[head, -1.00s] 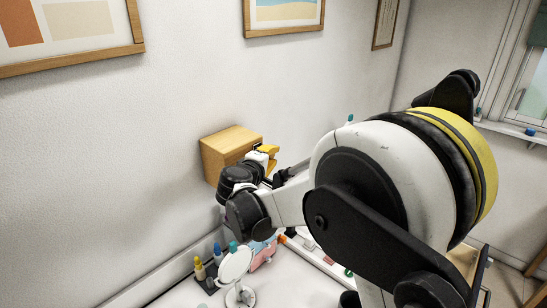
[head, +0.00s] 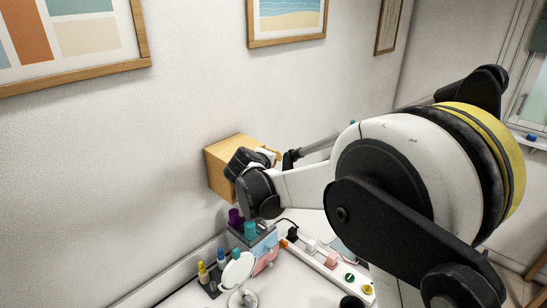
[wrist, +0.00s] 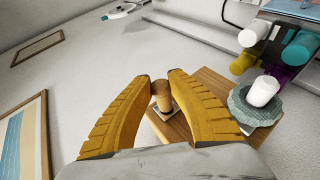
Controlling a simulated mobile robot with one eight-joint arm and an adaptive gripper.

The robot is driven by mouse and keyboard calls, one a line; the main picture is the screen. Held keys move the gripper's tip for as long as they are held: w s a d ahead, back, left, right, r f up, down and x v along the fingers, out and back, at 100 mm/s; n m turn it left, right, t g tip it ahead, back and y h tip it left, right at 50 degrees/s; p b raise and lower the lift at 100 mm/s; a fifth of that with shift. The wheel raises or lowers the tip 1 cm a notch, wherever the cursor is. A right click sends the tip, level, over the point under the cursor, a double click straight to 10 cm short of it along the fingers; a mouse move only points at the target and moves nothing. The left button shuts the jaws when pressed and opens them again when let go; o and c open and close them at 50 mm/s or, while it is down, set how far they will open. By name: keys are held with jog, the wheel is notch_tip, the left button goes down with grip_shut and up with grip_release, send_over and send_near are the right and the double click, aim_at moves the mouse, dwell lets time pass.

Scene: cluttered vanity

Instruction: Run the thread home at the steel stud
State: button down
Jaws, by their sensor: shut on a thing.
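A brown wood-toned cylinder (wrist: 162,92) stands between the orange fingertips of my gripper (wrist: 161,78) in the wrist view. My gripper is shut on it. The cylinder's lower end meets a small square metal plate (wrist: 174,112) on a wooden block (wrist: 213,82). The block is fixed to the wall and also shows in the head view (head: 222,172). A grey-green scalloped wheel (wrist: 240,107) with a white cylinder (wrist: 263,91) appears beside the block. I cannot tell which part is the steel stud; the thread is hidden.
Below the block, the white vanity holds a round mirror (head: 238,268), small bottles (head: 203,272), a teal cup (head: 250,230) and a purple cup (head: 235,217). A power strip (head: 330,264) runs to the right. Framed pictures (head: 287,22) hang on the wall.

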jog(key=shift+g+y+p, duration=0.35)
jog(key=shift+g+y, duration=0.15)
jog(key=shift+g, duration=0.1)
jog(key=m+g+y+p, duration=0.1)
jog(key=g+y+p, duration=0.2)
jog(key=shift+w+g, duration=0.1)
jog(key=shift+g, duration=0.3)
jog(key=shift+d, duration=0.1)
